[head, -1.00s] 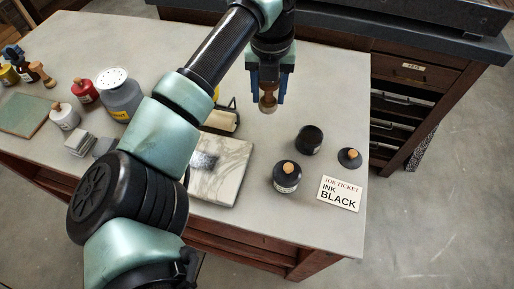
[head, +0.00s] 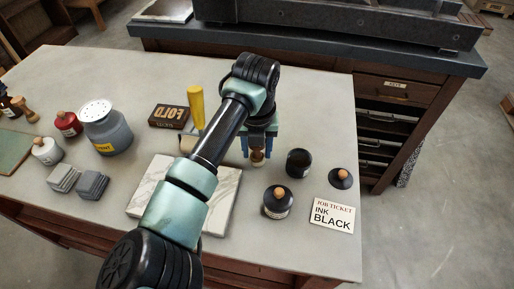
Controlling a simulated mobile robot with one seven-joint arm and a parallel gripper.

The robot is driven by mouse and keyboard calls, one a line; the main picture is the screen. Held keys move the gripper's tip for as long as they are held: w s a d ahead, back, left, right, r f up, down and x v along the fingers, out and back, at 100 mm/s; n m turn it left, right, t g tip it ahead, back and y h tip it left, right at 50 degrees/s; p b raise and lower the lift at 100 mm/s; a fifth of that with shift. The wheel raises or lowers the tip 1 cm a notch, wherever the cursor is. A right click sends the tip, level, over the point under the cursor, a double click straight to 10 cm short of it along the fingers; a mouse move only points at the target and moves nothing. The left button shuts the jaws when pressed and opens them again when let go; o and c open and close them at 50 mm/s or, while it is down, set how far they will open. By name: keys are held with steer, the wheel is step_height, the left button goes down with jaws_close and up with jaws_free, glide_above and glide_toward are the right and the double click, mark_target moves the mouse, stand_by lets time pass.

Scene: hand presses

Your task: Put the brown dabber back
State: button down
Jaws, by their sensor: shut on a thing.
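My gripper (head: 260,143) points down with its blue fingers shut on a small brown wooden thing, which looks like the brown dabber (head: 258,158). Only its lower, rounded end shows between and below the fingers. It is just left of a black open-looking jar (head: 298,163), seemingly above the table; the exact gap cannot be told. Other wooden dabber-like tools (head: 25,109) stand at the far left edge of the table.
A marble slab (head: 150,190) lies partly under my arm. A black knobbed jar (head: 277,203), a black knobbed lid (head: 340,178) and a job ticket (head: 332,214) lie right. A grey can (head: 106,130) and grey blocks (head: 92,185) are left.

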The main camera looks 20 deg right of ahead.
steer(key=shift+f, duration=0.15)
steer(key=shift+c, duration=1.8)
jaws_free()
